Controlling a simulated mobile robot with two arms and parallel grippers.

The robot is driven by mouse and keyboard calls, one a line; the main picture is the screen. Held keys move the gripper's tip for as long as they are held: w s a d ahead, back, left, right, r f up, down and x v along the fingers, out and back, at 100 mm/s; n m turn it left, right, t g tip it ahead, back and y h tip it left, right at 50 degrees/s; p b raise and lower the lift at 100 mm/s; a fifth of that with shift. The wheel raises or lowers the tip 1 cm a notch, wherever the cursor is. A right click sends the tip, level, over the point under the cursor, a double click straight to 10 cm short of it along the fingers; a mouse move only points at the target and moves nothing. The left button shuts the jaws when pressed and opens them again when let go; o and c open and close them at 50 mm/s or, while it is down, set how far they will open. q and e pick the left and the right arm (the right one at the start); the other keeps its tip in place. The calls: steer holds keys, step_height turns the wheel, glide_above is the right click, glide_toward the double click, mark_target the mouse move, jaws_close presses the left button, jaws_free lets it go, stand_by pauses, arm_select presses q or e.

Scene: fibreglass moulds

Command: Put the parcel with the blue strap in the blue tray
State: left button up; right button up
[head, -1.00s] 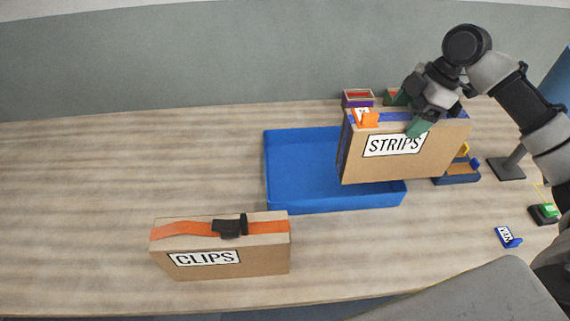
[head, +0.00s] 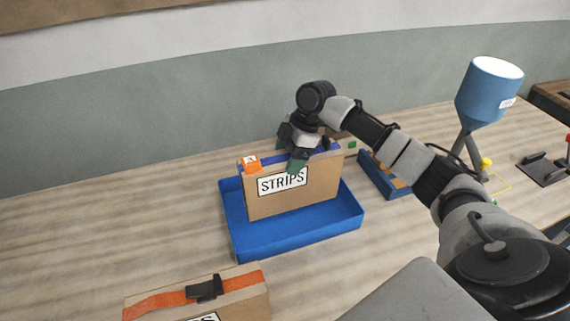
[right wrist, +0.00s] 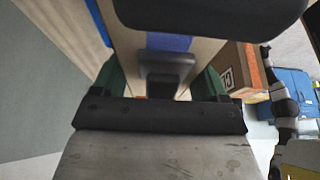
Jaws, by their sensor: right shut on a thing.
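The STRIPS parcel (head: 318,192) is a cardboard box with a blue strap along its top and an orange tag at its left end. It stands upright over the blue tray (head: 237,222), within the tray's outline in the head view. I cannot tell whether its base touches the tray floor. My right gripper (head: 297,162) is shut on the parcel at its top. In the right wrist view the green fingers (right wrist: 160,90) sit either side of a dark handle (right wrist: 166,68) on the blue strap (right wrist: 168,42).
The CLIPS parcel (head: 243,304) with an orange strap (head: 160,301) stands in front of the tray. A small blue tray with cardboard (head: 380,179) lies right of the big tray. The table left of the tray is clear.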

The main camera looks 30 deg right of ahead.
steer(key=shift+w+a+f, duration=0.3)
step_height(320, 180, down, 4)
steer(key=shift+r+p, duration=0.1)
steer(key=shift+p, duration=0.6)
steer(key=o, duration=1.7)
steer(key=shift+s, duration=0.15)
steer(key=b+v, duration=0.2)
steer(key=v, duration=1)
steer(key=shift+d, duration=0.1)
